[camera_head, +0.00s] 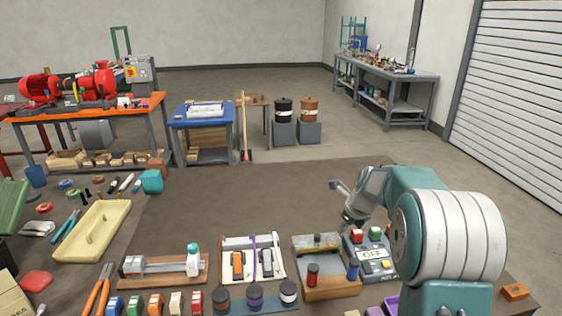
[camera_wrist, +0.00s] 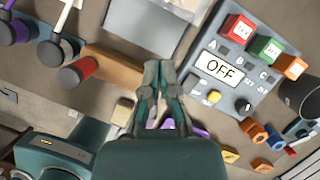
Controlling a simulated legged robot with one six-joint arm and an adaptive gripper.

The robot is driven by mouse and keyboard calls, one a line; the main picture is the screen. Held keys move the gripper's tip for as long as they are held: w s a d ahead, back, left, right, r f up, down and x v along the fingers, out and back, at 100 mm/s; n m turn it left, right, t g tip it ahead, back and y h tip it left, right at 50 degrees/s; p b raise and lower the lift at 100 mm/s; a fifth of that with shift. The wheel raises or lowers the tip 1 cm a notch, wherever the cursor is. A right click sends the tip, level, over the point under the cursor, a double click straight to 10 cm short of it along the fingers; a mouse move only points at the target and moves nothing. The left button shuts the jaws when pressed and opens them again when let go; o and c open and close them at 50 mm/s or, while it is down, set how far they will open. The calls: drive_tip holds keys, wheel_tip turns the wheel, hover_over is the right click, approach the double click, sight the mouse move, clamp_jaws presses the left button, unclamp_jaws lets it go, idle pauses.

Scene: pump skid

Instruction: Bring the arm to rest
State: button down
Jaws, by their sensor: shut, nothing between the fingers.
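My arm, teal and white, stands at the right of the head view, folded over the right part of the brown table. My gripper (camera_wrist: 159,75) shows in the middle of the wrist view with its fingers together and nothing between them. In the head view the gripper (camera_head: 347,218) is partly hidden by its own wrist and hangs near the grey control box (camera_head: 372,262). In the wrist view the control box (camera_wrist: 250,76) lies to the right of the fingers, with an OFF label and red, green and orange buttons. I cannot tell the exact gap between them.
A wooden block (camera_head: 331,287) with a red and a blue handle stands left of the box. A white tray (camera_head: 224,269), a vise-like fixture (camera_head: 165,266) and several small parts line the table's front. The table's middle (camera_head: 240,205) is clear.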

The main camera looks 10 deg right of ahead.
drive_tip(key=s+a+r+n+h, duration=0.1)
drive_tip(key=s+a+r+n, duration=0.3)
drive_tip(key=s+r+n, duration=0.3)
drive_tip(key=s+a+r+n, duration=0.45)
drive_tip(key=s+n, duration=0.25)
drive_tip(key=s, duration=0.2)
drive_tip(key=s+a+n+t+h, duration=0.1)
drive_tip(key=s+a+n, duration=0.1)
drive_tip(key=s+n, duration=1.4)
drive_tip(key=shift+s+a+f+t, duration=0.15)
drive_tip(key=shift+s+a+t, duration=0.2)
drive_tip(key=shift+s, duration=0.9)
drive_tip(key=shift+d, duration=0.1)
